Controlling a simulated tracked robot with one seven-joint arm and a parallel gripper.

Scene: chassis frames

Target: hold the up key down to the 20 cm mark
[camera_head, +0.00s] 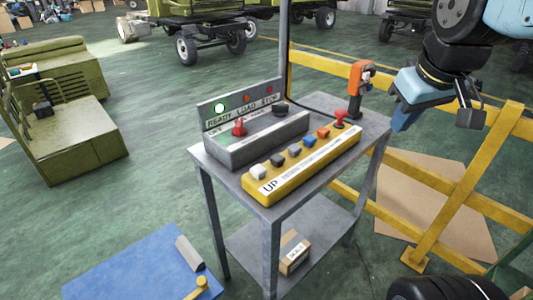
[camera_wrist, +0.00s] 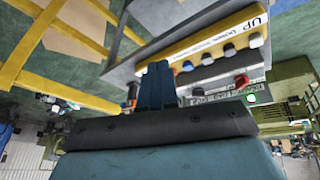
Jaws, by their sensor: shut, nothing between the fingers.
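The yellow key box (camera_head: 300,172) lies on the grey table, with "UP" printed at its near left end. A white key (camera_head: 258,171) is closest to that word, and a row of coloured keys runs behind it. The white key also shows in the wrist view (camera_wrist: 256,41). My gripper (camera_head: 399,122) is right of the table, above the yellow rail, apart from the key box. In the wrist view its blue fingers (camera_wrist: 157,72) are together and empty. I cannot make out a 20 cm mark in either view.
A grey panel (camera_head: 250,140) marked READY, LOAD, STOP stands behind the key box, its green lamp (camera_head: 219,108) lit. A red mushroom button (camera_head: 340,118) and an orange-handled tool (camera_head: 358,85) are at the table's right. A grey post rises behind the table. Yellow rails (camera_head: 455,195) stand right.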

